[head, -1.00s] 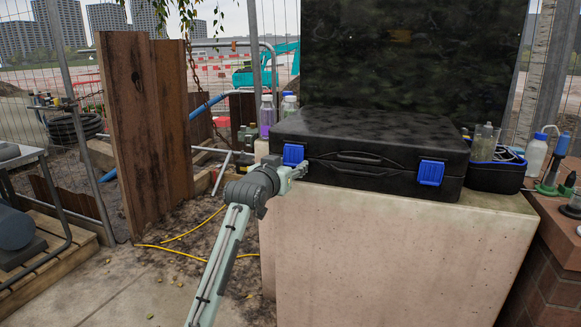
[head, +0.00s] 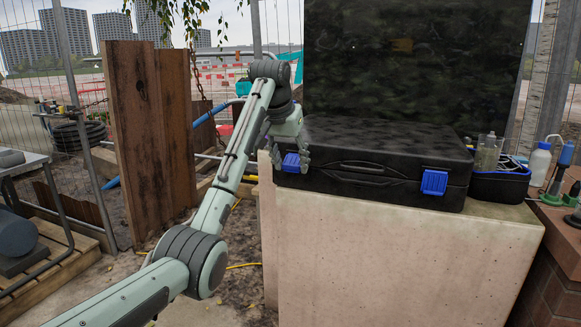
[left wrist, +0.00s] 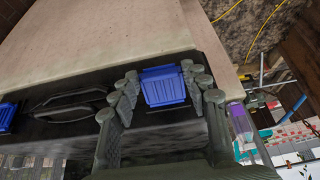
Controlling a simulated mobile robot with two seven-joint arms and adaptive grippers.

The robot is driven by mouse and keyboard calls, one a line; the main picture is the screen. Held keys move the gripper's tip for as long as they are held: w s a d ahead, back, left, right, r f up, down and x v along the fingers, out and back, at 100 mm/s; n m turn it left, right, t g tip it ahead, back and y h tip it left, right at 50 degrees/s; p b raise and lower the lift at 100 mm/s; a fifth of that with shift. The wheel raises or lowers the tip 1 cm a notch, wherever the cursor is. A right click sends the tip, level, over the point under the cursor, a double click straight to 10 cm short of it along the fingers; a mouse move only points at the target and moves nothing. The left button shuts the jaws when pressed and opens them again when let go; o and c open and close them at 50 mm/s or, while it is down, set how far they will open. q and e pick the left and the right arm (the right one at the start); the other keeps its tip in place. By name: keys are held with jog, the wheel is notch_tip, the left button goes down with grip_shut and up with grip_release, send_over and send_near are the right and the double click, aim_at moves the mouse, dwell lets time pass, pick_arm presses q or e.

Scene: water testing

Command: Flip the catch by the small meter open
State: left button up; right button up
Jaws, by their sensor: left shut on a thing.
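The black case (head: 400,143) lies shut on a pale concrete block, with a blue catch near each end of its front. The left blue catch (head: 291,162) sits between the fingers of my left gripper (head: 290,155), which is shut on it. In the left wrist view the catch (left wrist: 164,90) shows its ribbed face, with a finger at each side. I cannot tell whether it has turned from its closed position. The right blue catch (head: 434,182) lies against the case front. I cannot make out a small meter for certain. My right gripper is not in view.
The concrete block (head: 400,250) has a narrow ledge before the case. A black tub (head: 499,187) with glassware and a white bottle (head: 539,163) stand at the right. A purple bottle (left wrist: 241,122) stands close beside the gripper. Wooden boards (head: 150,130) stand left of my arm.

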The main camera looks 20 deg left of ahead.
pick_arm(q)
jog(key=shift+w+r+g, duration=0.1)
jog(key=shift+r+g, duration=0.25)
jog(key=shift+g, duration=0.45)
jog(key=shift+w+r+g, duration=0.1)
jog(key=shift+r+g, duration=0.25)
jog(key=shift+g, duration=0.45)
jog(key=shift+r+g, duration=0.1)
jog(key=shift+g, duration=0.2)
jog(key=o, duration=1)
jog(key=shift+c, duration=0.2)
jog(key=shift+r, duration=0.2)
notch_tip(320, 180, up, 11)
jog(key=s, duration=0.2)
jog(key=shift+r, duration=0.2)
